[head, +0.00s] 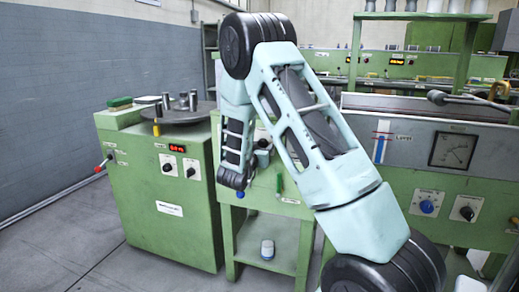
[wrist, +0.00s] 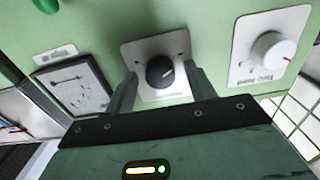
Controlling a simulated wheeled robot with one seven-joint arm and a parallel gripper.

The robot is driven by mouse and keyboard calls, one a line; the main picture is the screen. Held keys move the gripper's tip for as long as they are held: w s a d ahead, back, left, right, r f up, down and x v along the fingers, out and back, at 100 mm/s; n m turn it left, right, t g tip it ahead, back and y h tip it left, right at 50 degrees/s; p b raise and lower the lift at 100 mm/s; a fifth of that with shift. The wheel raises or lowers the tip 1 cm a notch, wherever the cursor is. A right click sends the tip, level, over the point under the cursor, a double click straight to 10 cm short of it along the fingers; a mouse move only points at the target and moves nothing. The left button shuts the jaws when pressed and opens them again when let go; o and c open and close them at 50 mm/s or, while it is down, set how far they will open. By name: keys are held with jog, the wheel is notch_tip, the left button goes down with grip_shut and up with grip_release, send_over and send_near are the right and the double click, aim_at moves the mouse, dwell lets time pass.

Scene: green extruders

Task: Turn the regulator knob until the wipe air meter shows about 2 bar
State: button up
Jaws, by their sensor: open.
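In the wrist view, a round black knob (wrist: 157,74) with a pale pointer line sits on a white plate (wrist: 172,46) on the green panel. My gripper (wrist: 161,71) is open, with one finger on each side of the knob. I cannot tell whether either finger touches it. A square white meter (wrist: 75,88) with a dark frame is left of the knob. Its label and reading are too small to make out.
A white knob (wrist: 272,50) with a red mark is right of the black knob. In the head view, a green cabinet (head: 170,215) stands left, and a larger panel with a dial (head: 453,150) and blue knob (head: 426,206) stands right. Bare floor (head: 60,240) lies far left.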

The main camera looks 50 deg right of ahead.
jog(key=c, duration=1)
jog(key=shift+f+b, duration=0.1)
jog(key=shift+b, duration=0.2)
jog(key=m+b, duration=2.3)
jog(key=b, duration=0.2)
jog(key=shift+w+a+m, duration=0.1)
jog(key=shift+m, duration=0.2)
jog(key=o, duration=1)
jog(key=shift+r, duration=0.2)
